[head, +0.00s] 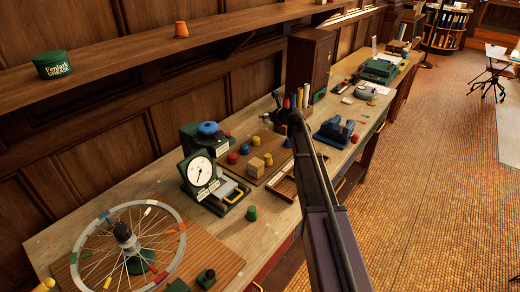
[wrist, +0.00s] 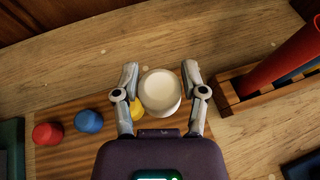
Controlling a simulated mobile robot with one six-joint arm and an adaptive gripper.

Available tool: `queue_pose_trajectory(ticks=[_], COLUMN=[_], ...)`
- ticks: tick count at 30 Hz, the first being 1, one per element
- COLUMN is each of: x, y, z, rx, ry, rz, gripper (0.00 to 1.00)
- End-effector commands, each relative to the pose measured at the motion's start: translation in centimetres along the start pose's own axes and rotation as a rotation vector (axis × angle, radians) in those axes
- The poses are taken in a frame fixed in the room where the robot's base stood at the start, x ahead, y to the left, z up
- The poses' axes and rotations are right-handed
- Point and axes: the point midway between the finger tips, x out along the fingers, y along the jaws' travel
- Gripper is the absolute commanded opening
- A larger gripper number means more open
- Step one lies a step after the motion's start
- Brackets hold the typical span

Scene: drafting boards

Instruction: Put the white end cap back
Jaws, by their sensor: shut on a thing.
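The white end cap (wrist: 160,88) is a round, pale disc-topped piece between the two fingers of my gripper (wrist: 160,80) in the wrist view. My gripper is shut on it, a finger on each side. In the head view my gripper (head: 281,108) is over the bench near the upright coloured tubes, and I cannot make out the cap there. A wooden rack (wrist: 262,92) with a red tube (wrist: 285,55) and a blue tube lies to the right of the gripper in the wrist view. I cannot tell which part the cap fits.
A wooden board (wrist: 70,155) below left carries a red cap (wrist: 47,134), a blue cap (wrist: 89,121) and a partly hidden yellow one (wrist: 137,111). A dial gauge (head: 200,172), a spoked wheel (head: 172,262) and a blue device (head: 335,131) stand along the bench.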

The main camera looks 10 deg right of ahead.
Motion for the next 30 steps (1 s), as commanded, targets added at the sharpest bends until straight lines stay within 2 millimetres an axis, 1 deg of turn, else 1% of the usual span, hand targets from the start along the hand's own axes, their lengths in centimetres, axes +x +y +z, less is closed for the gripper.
queue_pose_trajectory(ticks=[6,16,20,23,26,29,30], x=[-0.3,-0.3,-0.7,-1.6,-3.0,-5.1,-6.1], y=[-0.6,-0.6,-0.5,-0.2,0.2,0.8,1.0], z=[-0.1,-0.1,-0.5,-1.1,-2.2,-3.6,-4.3], rx=[0.003,0.003,0.004,0.005,0.008,0.012,0.015], ry=[0.000,0.000,0.000,0.000,0.000,0.000,0.000], rz=[-0.007,-0.007,-0.009,-0.013,-0.020,-0.030,-0.036], gripper=[0.07,0.07,0.07,0.07,0.07,0.07,0.07])
